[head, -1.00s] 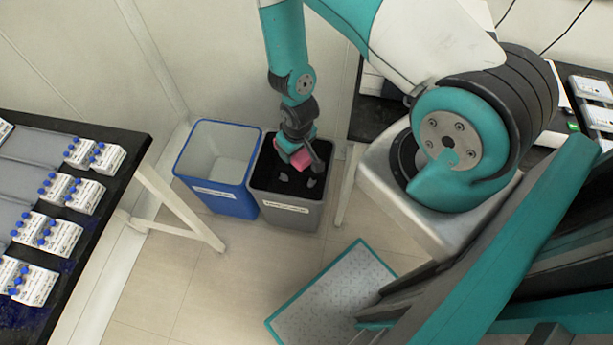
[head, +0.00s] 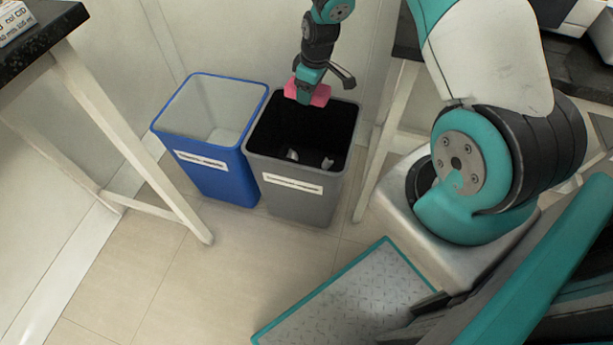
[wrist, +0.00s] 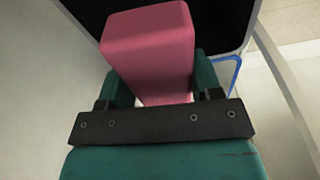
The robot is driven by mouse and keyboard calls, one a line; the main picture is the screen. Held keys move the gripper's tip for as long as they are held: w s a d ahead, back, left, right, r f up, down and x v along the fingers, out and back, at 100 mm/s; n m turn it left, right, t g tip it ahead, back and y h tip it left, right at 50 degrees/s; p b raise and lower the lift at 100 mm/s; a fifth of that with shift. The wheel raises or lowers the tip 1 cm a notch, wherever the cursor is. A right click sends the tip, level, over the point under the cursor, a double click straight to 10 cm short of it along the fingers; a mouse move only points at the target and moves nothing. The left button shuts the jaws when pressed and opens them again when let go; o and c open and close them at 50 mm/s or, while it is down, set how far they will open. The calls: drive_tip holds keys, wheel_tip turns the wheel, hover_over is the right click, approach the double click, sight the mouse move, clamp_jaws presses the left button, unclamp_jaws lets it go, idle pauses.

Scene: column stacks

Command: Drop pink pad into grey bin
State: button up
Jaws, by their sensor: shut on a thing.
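The pink pad (head: 319,94) is a block held in my gripper (head: 308,90), over the back part of the grey bin's opening. In the wrist view the pink pad (wrist: 150,50) sits between the two teal fingers of my gripper (wrist: 160,85), which is shut on it. The grey bin (head: 297,200) stands on the floor with a label on its front and a black inside. A few small pale pieces lie in it. The bin's dark inside shows behind the pad in the wrist view.
A blue bin (head: 212,179) stands directly left of the grey bin. A dark-topped table (head: 40,35) with pale legs is at the left. Another dark-topped table (head: 575,65) is at the right. A wall is close behind the bins.

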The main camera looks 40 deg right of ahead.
drive_tip(key=shift+w+d+f+n+b, duration=0.45)
drive_tip(key=shift+f+b, duration=0.2)
drive_tip(key=shift+b, duration=0.2)
wheel_tip(320, 180, down, 6)
drive_tip(key=b, duration=0.5)
drive_tip(key=shift+s+r, duration=0.1)
drive_tip(key=o, duration=1.1)
drive_tip(key=shift+c, duration=0.2)
drive_tip(key=shift+r, duration=0.1)
drive_tip(key=r+p, duration=0.1)
drive_tip(key=r, duration=0.4)
drive_tip(key=s+d+r+p, duration=0.1)
drive_tip(key=r+p, duration=0.1)
drive_tip(key=r, duration=0.4)
drive_tip(key=s+r+p, duration=0.1)
drive_tip(key=r, duration=0.5)
drive_tip(key=shift+s+d+p, duration=0.15)
drive_tip(key=shift+d+p, duration=0.1)
drive_tip(key=shift+p, duration=0.15)
